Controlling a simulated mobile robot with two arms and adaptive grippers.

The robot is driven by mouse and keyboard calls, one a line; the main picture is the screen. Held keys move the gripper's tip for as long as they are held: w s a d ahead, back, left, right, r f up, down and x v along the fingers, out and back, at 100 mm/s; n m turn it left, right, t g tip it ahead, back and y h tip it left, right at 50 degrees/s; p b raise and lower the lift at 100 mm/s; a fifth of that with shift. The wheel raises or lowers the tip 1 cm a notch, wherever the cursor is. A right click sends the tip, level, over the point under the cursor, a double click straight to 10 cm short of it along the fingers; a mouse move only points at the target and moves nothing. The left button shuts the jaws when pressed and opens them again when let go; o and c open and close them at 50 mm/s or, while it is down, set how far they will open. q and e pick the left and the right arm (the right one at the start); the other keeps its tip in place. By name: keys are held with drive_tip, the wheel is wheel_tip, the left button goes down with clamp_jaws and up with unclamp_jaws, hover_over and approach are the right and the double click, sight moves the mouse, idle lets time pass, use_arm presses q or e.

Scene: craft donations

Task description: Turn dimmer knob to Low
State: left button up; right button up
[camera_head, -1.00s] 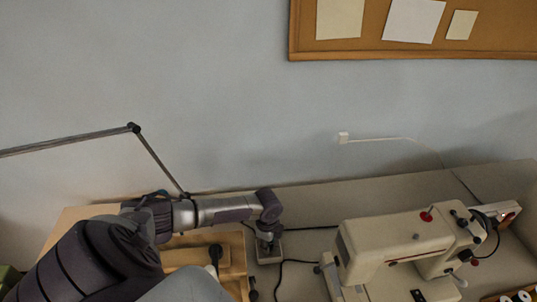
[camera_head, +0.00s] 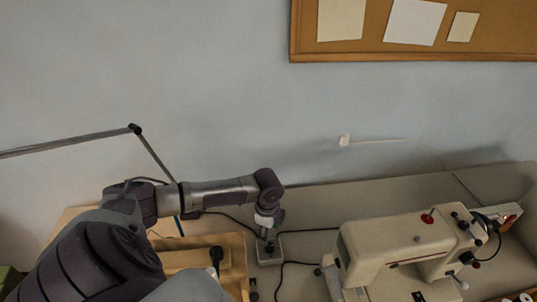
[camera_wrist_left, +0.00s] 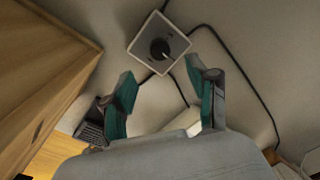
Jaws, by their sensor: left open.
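The dimmer is a small light-grey square box (camera_head: 269,257) on the table, below and behind my left gripper in the head view. In the left wrist view the box (camera_wrist_left: 146,38) shows whole, with a round black dimmer knob (camera_wrist_left: 160,49) on its face. A pale pointer line shows on the knob; the markings around it are too small to read. My left gripper (camera_head: 269,238) points down over the box; in the left wrist view its teal-padded fingers (camera_wrist_left: 160,70) are apart and empty, with the knob beyond their tips. My right gripper is not in view.
A cream sewing machine (camera_head: 390,245) stands to the right. A wooden tray (camera_head: 236,252) lies close on the left of the box. Black cables (camera_head: 310,229) run across the table. A lamp arm (camera_head: 155,160) stands at the left against the wall.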

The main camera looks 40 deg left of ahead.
use_arm(q)
wheel_tip(320, 180, up, 4)
drive_tip(key=shift+s+f, duration=0.15)
drive_tip(key=shift+d, duration=0.15)
idle(0.5)
